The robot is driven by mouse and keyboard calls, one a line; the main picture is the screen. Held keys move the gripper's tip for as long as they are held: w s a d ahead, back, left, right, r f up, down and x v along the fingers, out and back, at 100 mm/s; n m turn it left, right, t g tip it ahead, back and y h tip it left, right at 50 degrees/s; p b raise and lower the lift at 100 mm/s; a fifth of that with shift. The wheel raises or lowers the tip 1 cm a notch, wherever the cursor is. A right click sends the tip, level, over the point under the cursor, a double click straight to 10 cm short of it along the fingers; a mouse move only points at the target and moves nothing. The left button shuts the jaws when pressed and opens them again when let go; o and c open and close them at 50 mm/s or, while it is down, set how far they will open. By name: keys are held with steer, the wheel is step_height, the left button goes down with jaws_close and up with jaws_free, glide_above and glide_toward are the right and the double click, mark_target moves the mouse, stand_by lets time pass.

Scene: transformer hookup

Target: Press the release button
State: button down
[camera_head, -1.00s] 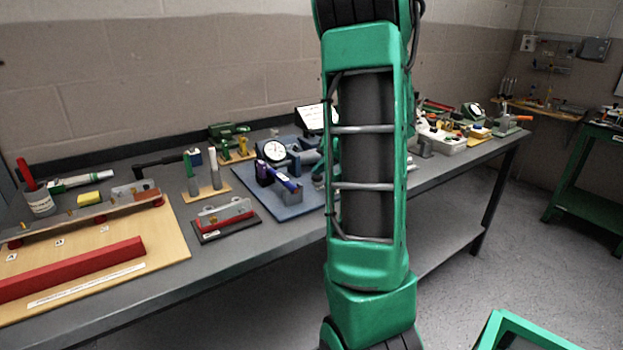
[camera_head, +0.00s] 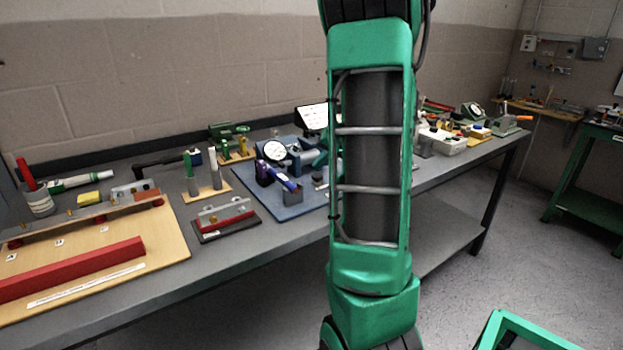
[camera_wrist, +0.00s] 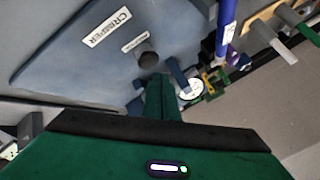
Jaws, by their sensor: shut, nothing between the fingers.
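A blue board (camera_wrist: 75,55) with a label reading CRIMPER fills the upper left of the wrist view. A round dark grey button (camera_wrist: 148,60) stands on it, beside a smaller label; I cannot read whether it is the release button. My green gripper (camera_wrist: 158,84) is shut and empty. In the picture its tip lies just below the button; I cannot tell the height between them or whether they touch. In the head view the blue board (camera_head: 290,208) lies on the bench, partly hidden behind my arm.
A white dial gauge (camera_head: 274,151) stands on the board; it also shows right of my gripper in the wrist view (camera_wrist: 191,89). A blue-handled tool (camera_head: 284,181) lies close by.

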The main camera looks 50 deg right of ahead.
mark_target(320, 177)
steer(key=shift+r, duration=2.35)
steer(key=s+a+f+n+g, duration=0.1)
steer(key=s+a, duration=0.2)
steer(key=a, duration=0.2)
steer(key=s+a+f+g+y, duration=0.1)
steer(key=s+a+f+g, duration=0.1)
steer(key=a, duration=0.4)
steer(key=s+a+f+n+g, duration=0.1)
steer(key=s+a, duration=0.4)
steer(key=shift+s+a+f+n+g+y, duration=0.1)
steer(key=shift+a+f+n+g+y, duration=0.05)
steer(key=shift+a+n+g+y, duration=0.2)
steer(key=s+a+f+g, duration=0.1)
steer(key=s+a, duration=0.3)
steer(key=s, duration=0.4)
steer(key=s+a+f+n+g, duration=0.1)
steer(key=s+a+g, duration=0.2)
steer(key=s+a, duration=0.2)
steer(key=s, duration=0.3)
steer(key=shift+f+g, duration=0.2)
steer(key=shift+g, duration=0.15)
steer(key=shift+a+n, duration=0.1)
steer(key=shift+n, duration=0.15)
